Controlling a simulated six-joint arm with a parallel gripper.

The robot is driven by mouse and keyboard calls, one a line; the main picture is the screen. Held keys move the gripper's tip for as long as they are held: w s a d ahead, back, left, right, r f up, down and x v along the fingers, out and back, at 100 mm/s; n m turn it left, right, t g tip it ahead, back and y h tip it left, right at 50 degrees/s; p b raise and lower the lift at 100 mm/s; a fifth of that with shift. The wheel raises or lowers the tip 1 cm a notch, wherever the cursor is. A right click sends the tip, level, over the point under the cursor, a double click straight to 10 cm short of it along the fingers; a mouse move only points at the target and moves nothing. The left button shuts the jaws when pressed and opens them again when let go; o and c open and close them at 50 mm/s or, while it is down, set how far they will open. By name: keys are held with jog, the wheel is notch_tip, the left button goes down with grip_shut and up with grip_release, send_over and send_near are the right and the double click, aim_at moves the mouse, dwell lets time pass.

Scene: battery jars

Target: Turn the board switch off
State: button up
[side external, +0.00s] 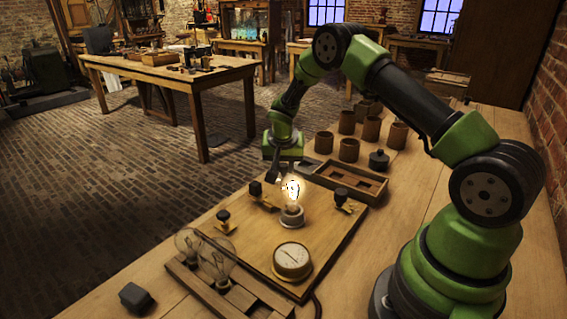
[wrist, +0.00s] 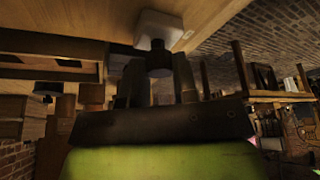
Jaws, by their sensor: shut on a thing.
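My gripper (side external: 272,178) is over the far left part of the wooden board (side external: 245,231), pointing down. In the wrist view its fingers (wrist: 158,80) are shut on a black knob (wrist: 158,60). A pale square block (wrist: 160,28) is at the knob's far end. The side view does not show clearly what is between the fingertips. The lamp (side external: 292,192) on the board glows. Black-handled brass fittings stand on the board at the back (side external: 255,188), left (side external: 223,215) and right (side external: 341,195). I cannot tell which is the switch.
A round gauge (side external: 292,261) sits on the board's near part. A rack with clear glass bulbs (side external: 190,243) is at front left. A wooden tray (side external: 350,182), a dark lidded pot (side external: 379,160) and several brown jars (side external: 349,148) are behind the board. A dark block (side external: 137,298) lies at front left.

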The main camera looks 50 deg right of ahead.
jog(key=o, duration=0.9)
jog(key=shift+o, duration=0.2)
jog(key=v, duration=1)
